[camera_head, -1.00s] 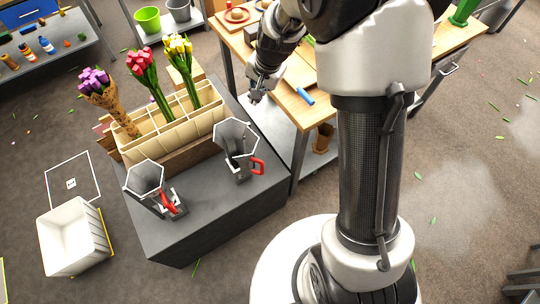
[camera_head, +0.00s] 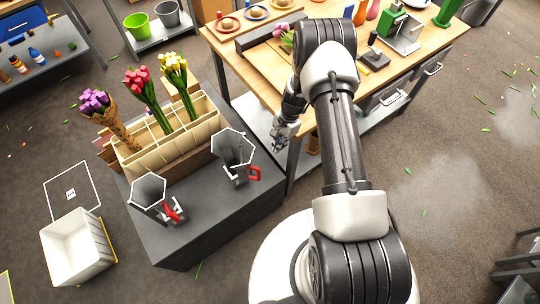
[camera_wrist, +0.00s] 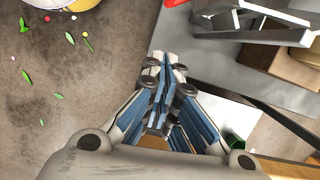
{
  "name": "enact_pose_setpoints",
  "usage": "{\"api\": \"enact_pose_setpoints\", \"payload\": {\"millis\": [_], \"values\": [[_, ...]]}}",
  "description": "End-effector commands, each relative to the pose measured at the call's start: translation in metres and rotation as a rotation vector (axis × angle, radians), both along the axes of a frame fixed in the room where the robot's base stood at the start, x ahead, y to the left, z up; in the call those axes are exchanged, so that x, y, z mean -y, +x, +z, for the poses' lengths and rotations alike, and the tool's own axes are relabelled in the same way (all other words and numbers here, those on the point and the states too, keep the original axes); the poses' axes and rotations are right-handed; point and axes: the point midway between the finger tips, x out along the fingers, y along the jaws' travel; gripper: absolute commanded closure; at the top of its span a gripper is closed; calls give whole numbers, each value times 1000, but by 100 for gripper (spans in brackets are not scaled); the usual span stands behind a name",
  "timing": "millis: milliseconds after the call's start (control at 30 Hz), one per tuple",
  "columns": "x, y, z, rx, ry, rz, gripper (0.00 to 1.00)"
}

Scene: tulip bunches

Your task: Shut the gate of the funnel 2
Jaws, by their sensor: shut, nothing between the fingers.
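No number shows on either, so I cannot tell which is funnel 2. My gripper (camera_head: 279,146) is shut and empty, right of the right funnel and apart from it. It also shows in the wrist view (camera_wrist: 160,68), fingers together, with a bit of red at the top edge.
A cream divided crate (camera_head: 170,135) with tulip bunches stands behind the funnels. A wooden workbench (camera_head: 250,77) with plates and tools is at the upper right. A white bin (camera_head: 75,250) sits on the floor at the left. The cabinet's front right is clear.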

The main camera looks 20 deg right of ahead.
Motion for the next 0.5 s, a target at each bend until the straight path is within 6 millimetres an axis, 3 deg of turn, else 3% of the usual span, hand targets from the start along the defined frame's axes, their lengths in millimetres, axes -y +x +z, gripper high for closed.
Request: {"api": "enact_pose_setpoints", "payload": {"millis": [500], "values": [[-23,-11,-99,-2,0,2,100]]}}
